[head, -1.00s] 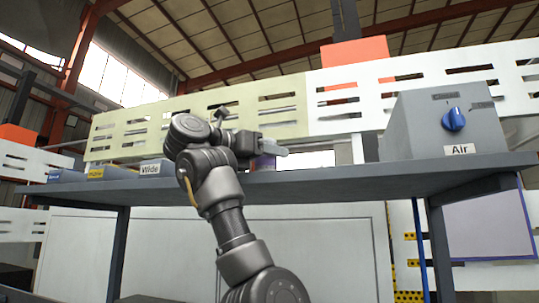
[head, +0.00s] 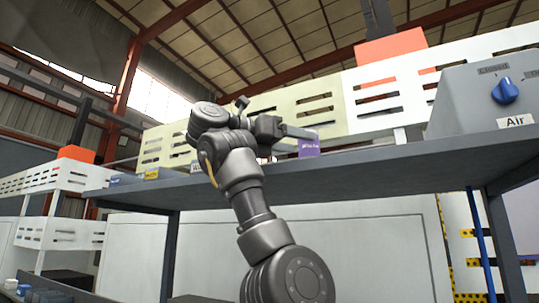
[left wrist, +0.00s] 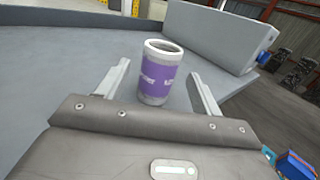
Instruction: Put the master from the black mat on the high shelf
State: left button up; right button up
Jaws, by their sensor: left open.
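The master (head: 308,147), a pale cylinder with a purple label band, shows in the head view at the shelf's front part. In the left wrist view the master (left wrist: 158,82) stands upright on the grey surface of the high shelf (head: 390,178). My left gripper (head: 298,134) is open at the master. In the left wrist view its two fingers (left wrist: 158,70) lie to either side of the master, with a gap on each side. The black mat cannot be made out. My right gripper is not in view.
A grey Air box (head: 465,105) with a blue knob stands on the shelf at right. Low labelled bins, one with a yellow label (head: 165,174), stand at its left. A slotted cream panel (head: 250,118) runs behind. Small containers (head: 24,289) sit at lower left.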

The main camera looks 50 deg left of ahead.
pick_arm(q)
jog(key=b+v, duration=0.4)
jog(key=v, duration=0.2)
jog(key=shift+s, duration=0.3)
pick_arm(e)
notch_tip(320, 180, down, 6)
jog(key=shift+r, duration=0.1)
pick_arm(q)
jog(key=shift+w, duration=0.1)
jog(key=shift+f, duration=0.1)
